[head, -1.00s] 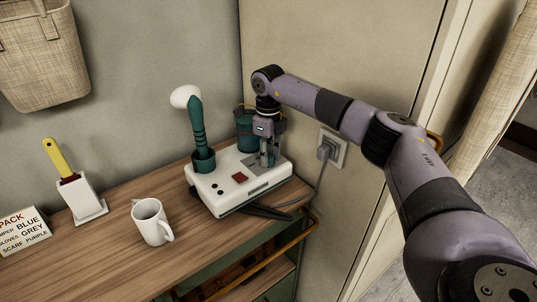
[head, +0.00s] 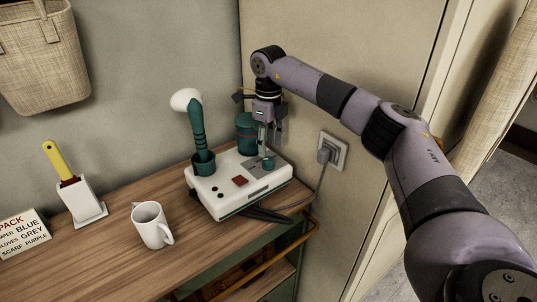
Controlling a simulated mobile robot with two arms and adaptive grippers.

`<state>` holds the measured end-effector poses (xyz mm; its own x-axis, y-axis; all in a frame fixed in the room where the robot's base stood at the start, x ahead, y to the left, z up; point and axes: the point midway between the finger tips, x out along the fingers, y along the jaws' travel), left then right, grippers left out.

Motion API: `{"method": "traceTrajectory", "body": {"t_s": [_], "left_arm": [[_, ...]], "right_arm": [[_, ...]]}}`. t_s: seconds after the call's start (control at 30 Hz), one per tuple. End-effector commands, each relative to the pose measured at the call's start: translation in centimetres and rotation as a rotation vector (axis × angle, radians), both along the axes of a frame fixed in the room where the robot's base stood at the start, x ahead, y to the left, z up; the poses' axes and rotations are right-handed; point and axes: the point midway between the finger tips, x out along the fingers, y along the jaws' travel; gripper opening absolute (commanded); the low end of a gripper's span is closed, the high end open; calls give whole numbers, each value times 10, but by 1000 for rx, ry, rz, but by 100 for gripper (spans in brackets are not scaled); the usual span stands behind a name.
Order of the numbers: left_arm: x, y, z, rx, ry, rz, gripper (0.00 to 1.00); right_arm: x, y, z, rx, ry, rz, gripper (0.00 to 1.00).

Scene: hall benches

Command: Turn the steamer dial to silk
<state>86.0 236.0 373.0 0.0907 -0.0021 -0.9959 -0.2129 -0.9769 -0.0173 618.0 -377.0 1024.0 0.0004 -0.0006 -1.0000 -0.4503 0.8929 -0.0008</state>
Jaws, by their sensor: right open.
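The steamer (head: 222,204) is a white box on the wooden bench, with a red square button and small dark dots on it. Its teal dial (head: 268,163) sits on the top at the right side; its pointer and any setting words are too small to read. My right gripper (head: 270,146) is open and empty, pointing down just above the dial, and looks clear of it. A teal steamer handle with a pale head (head: 197,125) stands in a teal cup at the box's left. A teal tank (head: 245,132) stands behind. My left gripper is out of view.
A white mug (head: 149,224) stands left of the steamer. Farther left are a yellow-handled brush in a white holder (head: 78,200) and a lettered sign (head: 22,233). A grey plug (head: 327,152) with a cord sits in the wall socket at the right. A basket hangs upper left.

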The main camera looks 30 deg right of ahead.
Motion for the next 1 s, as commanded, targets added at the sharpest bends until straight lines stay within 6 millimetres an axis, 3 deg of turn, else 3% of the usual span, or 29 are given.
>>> {"method": "traceTrajectory", "body": {"t_s": [0.2, 0.4, 1.0], "left_arm": [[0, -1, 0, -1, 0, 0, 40], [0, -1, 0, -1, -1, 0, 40], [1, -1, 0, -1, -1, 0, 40]], "right_arm": [[1, 1, 45, 1, -3, 1, 47], [0, 0, 65, 1, 0, 0, 47], [0, 0, 67, 1, 0, 1, 47]]}}
